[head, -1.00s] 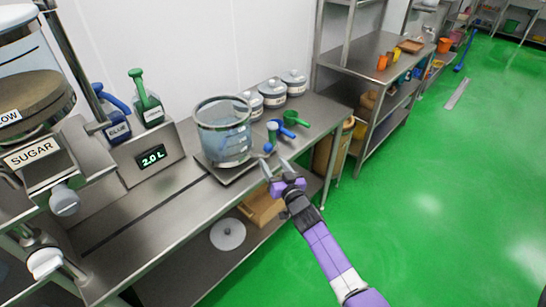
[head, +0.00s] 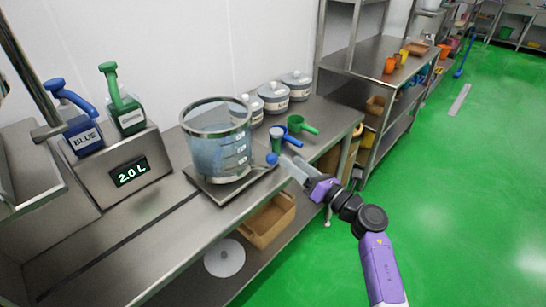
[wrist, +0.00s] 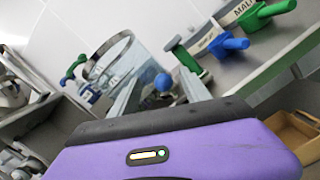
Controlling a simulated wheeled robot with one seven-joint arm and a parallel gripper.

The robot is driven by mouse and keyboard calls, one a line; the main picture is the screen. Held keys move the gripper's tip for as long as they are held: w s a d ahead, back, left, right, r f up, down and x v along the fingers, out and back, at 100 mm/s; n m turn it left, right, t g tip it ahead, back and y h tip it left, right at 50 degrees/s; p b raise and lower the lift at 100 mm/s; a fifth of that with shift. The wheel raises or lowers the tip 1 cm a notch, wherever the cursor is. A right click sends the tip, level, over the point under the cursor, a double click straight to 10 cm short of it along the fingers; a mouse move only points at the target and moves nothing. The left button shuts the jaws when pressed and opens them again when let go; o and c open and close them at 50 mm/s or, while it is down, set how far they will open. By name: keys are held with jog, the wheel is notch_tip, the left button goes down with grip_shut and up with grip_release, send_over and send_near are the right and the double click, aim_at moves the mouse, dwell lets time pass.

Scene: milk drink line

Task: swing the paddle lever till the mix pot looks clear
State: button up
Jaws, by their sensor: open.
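The mix pot (head: 218,150) is a clear marked vessel with a steel rim, standing on a plate on the steel bench. Its contents look pale blue and hazy; I cannot tell if anything is unmixed. A blue ball knob (head: 272,159), apparently the paddle lever's end, sits at the pot's right side; the rest of the lever is hard to make out. My gripper (head: 291,164) is open and empty, its fingers pointing at the knob from the right. In the wrist view the knob (wrist: 162,82) appears between the fingers; I cannot tell whether they touch it.
A blue scoop (head: 292,140) and green scoop (head: 303,125) lie right of the pot, with lidded canisters (head: 273,97) behind. BLUE (head: 82,137) and green (head: 128,115) jugs stand left above a 2.0 L display (head: 131,172).

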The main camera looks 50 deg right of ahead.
aim_at(272, 159)
jog(key=shift+w+a+f+n+g+y+p, duration=0.2)
jog(key=shift+w+f+n+g+y, duration=0.05)
jog(key=shift+w+n, duration=1.2)
jog(key=shift+w+a+f+n+g+y+p, duration=0.25)
jog(key=shift+w+n, duration=0.85)
jog(key=shift+n, duration=0.6)
jog(key=shift+w+a+f+n+g+y+p, duration=0.1)
jog(key=shift+w+a+f+n+g+y, duration=0.15)
jog(key=shift+w+n, duration=1.2)
jog(key=shift+s, duration=0.15)
jog(key=shift+f, duration=0.1)
grip_shut()
